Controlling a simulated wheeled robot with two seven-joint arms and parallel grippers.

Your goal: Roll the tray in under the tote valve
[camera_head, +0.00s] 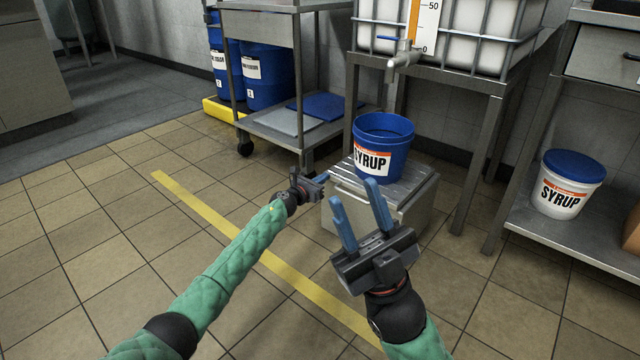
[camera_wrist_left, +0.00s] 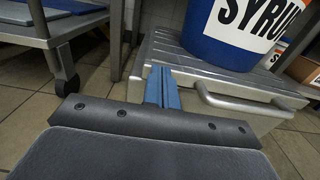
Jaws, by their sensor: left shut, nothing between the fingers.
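The tray is a low metal box with a slatted top (camera_head: 408,187), standing on the floor at the front of the tote stand. An open blue SYRUP bucket (camera_head: 383,148) stands upright on it. The tote valve (camera_head: 403,60) hangs from the white caged tote (camera_head: 480,25), above and slightly right of the bucket. My left gripper (camera_head: 322,179) is shut and empty at the tray's near left side. In the left wrist view its blue fingers (camera_wrist_left: 162,88) are beside the left end of the tray's bar handle (camera_wrist_left: 245,105); contact cannot be told. My right gripper (camera_head: 360,205) is open and empty, in front of the tray.
A wheeled metal cart (camera_head: 280,128) stands left of the tray, with blue drums (camera_head: 268,75) behind it. A shelf rack (camera_head: 560,225) with a lidded SYRUP pail (camera_head: 567,185) stands at the right. The tiled floor left of the yellow line (camera_head: 215,218) is clear.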

